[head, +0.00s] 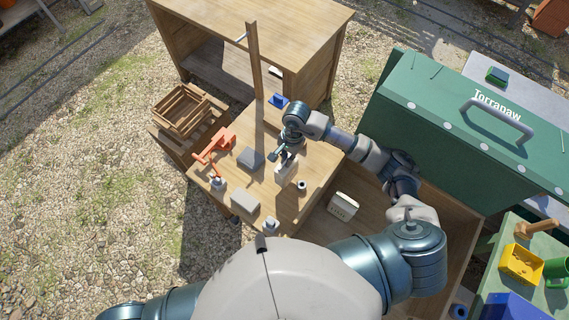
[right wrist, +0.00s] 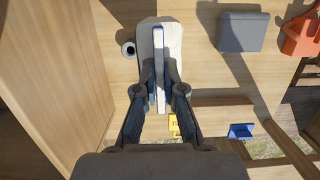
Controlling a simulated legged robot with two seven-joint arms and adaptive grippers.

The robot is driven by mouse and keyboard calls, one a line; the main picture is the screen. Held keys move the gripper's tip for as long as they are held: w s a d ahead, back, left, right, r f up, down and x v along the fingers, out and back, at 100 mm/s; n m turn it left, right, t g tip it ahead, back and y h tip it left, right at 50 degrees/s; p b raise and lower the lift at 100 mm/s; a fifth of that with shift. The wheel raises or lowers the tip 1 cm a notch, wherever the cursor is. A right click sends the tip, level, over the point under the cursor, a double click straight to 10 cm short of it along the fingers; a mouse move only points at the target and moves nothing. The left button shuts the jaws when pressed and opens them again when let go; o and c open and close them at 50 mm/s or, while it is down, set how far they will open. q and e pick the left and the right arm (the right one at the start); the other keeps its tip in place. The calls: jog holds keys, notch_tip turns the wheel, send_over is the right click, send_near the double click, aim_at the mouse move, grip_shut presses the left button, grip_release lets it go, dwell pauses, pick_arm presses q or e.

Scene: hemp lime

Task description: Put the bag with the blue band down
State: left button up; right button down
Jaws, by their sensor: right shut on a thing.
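The pale bag (head: 286,171) is over the wooden table, below my right gripper (head: 285,153). In the right wrist view the bag (right wrist: 173,42) shows edge-on, with a blue strip along its side. The two fingers of my right gripper (right wrist: 160,84) are closed on it. I cannot tell whether its bottom touches the table (head: 313,165). My left gripper is out of view.
A grey block (head: 251,158), an orange tool (head: 214,146) and a small dark-holed cylinder (head: 302,185) are on the table nearby. A wooden post (head: 254,62) rises behind. Another pale bag (head: 343,205) with lettering stands lower right. A green case (head: 460,115) is at right.

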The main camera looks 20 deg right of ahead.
jog(key=shift+f, duration=0.4)
jog(key=shift+d+x, duration=0.2)
jog(key=shift+x, duration=0.95)
jog(key=shift+w+f, duration=0.2)
jog(key=shift+f, duration=0.25)
jog(key=shift+a, duration=0.35)
jog(key=c, duration=1.7)
grip_release()
jog(key=shift+f, duration=0.15)
jog(key=o, duration=0.4)
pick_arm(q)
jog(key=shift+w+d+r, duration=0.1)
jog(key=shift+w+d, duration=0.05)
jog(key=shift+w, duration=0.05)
pick_arm(e)
jog(key=shift+d, duration=0.2)
jog(key=shift+d, duration=0.1)
